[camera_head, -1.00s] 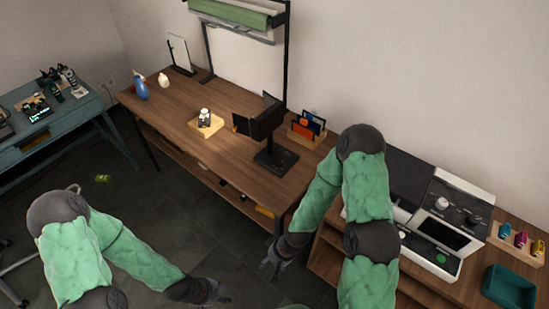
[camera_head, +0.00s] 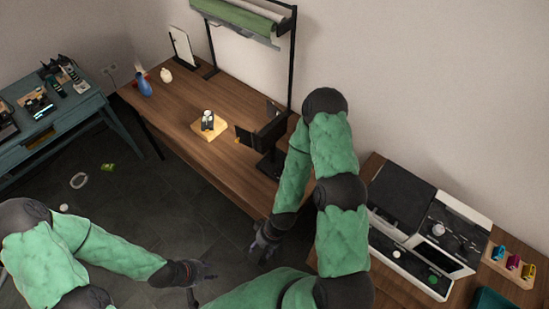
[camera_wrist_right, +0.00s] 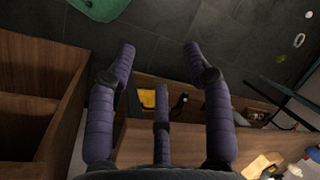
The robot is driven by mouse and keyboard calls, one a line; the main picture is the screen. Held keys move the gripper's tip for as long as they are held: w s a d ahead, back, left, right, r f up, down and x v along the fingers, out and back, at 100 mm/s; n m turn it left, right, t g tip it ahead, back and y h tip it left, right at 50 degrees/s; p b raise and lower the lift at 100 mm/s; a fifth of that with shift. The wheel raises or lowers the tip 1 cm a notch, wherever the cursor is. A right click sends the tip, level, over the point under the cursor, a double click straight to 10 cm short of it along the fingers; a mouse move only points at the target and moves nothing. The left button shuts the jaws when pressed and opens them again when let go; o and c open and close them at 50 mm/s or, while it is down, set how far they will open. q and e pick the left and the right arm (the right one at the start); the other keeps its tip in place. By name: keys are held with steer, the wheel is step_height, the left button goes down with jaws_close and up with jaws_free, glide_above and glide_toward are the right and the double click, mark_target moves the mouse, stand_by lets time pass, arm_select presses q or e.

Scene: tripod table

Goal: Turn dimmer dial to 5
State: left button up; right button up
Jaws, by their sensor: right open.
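A pale round knob (camera_head: 438,229) stands on the dark panel of a white and black machine (camera_head: 410,262) at the right of the head view. I cannot tell whether this knob is the dimmer dial; no numbers are readable. My right gripper (camera_head: 264,243) hangs left of the machine, near the wooden table's front edge, apart from the knob. The right wrist view shows its purple fingers (camera_wrist_right: 160,62) spread and empty over the floor and wooden shelving. My left gripper (camera_head: 193,277) is low at the bottom centre, over the floor; its fingers are too small to read.
The wooden table (camera_head: 170,120) holds a small device on a wooden block (camera_head: 210,127), a blue bottle (camera_head: 145,86) and a black stand (camera_head: 270,165). A rack with coloured items (camera_head: 512,262) is right of the machine. A teal desk (camera_head: 60,125) stands left. Dark floor lies between.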

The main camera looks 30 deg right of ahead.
steer(key=w+d+r+n+p, duration=0.1)
steer(key=w+r+n+p, duration=0.2)
steer(key=r+p, duration=0.35)
steer(key=n+h+p, duration=0.2)
steer(key=n+h, duration=0.2)
steer(key=n, duration=2.6)
glide_toward(281, 171)
step_height(281, 171, down, 9)
steer(key=shift+w+r, duration=0.1)
steer(key=shift+w, duration=0.05)
jaws_close()
